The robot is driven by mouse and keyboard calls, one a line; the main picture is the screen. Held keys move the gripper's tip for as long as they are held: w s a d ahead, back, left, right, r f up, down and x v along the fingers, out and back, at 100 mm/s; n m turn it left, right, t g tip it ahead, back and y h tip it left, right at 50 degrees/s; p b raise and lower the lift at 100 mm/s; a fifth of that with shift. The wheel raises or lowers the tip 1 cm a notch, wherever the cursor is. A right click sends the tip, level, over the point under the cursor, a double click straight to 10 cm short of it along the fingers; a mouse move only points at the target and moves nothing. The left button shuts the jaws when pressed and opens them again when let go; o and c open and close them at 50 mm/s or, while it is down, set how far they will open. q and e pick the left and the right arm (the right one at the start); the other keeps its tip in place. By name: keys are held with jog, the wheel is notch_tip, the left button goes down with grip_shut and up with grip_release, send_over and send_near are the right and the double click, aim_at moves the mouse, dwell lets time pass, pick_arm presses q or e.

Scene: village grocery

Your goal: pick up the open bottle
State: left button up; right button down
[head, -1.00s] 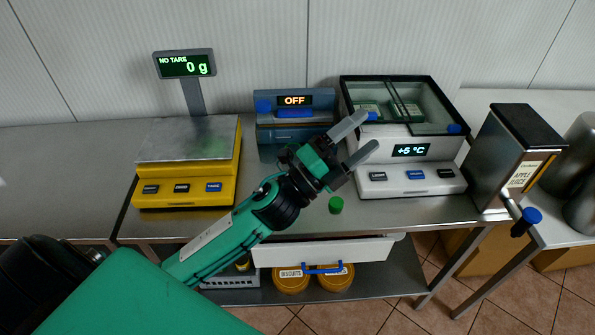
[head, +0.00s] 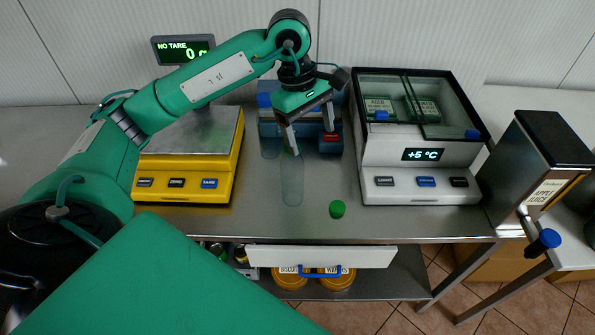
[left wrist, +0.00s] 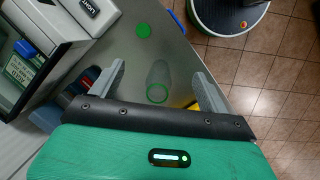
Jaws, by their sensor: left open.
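The open bottle (head: 292,184) is clear and stands upright on the steel counter. In the left wrist view its mouth shows as a green ring (left wrist: 157,93), between the fingers of my left gripper (left wrist: 158,72). In the head view my left gripper (head: 310,138) is open, pointing down at the bottle's top; one finger overlaps the top in the picture. I cannot tell whether it touches. A loose green cap (head: 337,209) lies on the counter to the right of the bottle; it also shows in the left wrist view (left wrist: 143,30). My right gripper is not in view.
A yellow scale (head: 190,175) stands left of the bottle, partly behind my arm. A white cooling box (head: 421,172) with a glass top stands right. A blue device (head: 330,141) is behind the gripper. A juice dispenser (head: 535,160) stands far right. A drawer (head: 320,257) sticks out below.

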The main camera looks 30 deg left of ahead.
pick_arm(q)
jog(key=a+y, duration=0.1)
jog(key=a, duration=0.1)
jog(key=a+r, duration=0.1)
jog(key=a, duration=0.1)
jog(key=w+a+y, duration=0.1)
jog(key=a, duration=0.1)
jog(key=shift+w+r+y, duration=0.1)
jog(key=shift+r+y, duration=0.2)
jog(key=shift+r, duration=0.1)
jog(key=shift+f, duration=0.2)
jog(key=p, duration=0.2)
send_near(292, 174)
jog(key=shift+w+a+f, duration=0.75)
jog(key=shift+w+a, duration=0.2)
jog(key=shift+w, duration=0.15)
jog(key=shift+d+f+p, duration=0.15)
jog(key=shift+f+p, duration=0.4)
notch_tip(292, 174, down, 3)
jog(key=shift+w+d+f+p, duration=0.1)
jog(key=shift+d+p, duration=0.05)
jog(key=shift+p, duration=0.65)
jog(key=shift+f, duration=0.45)
jog(key=c, duration=1.3)
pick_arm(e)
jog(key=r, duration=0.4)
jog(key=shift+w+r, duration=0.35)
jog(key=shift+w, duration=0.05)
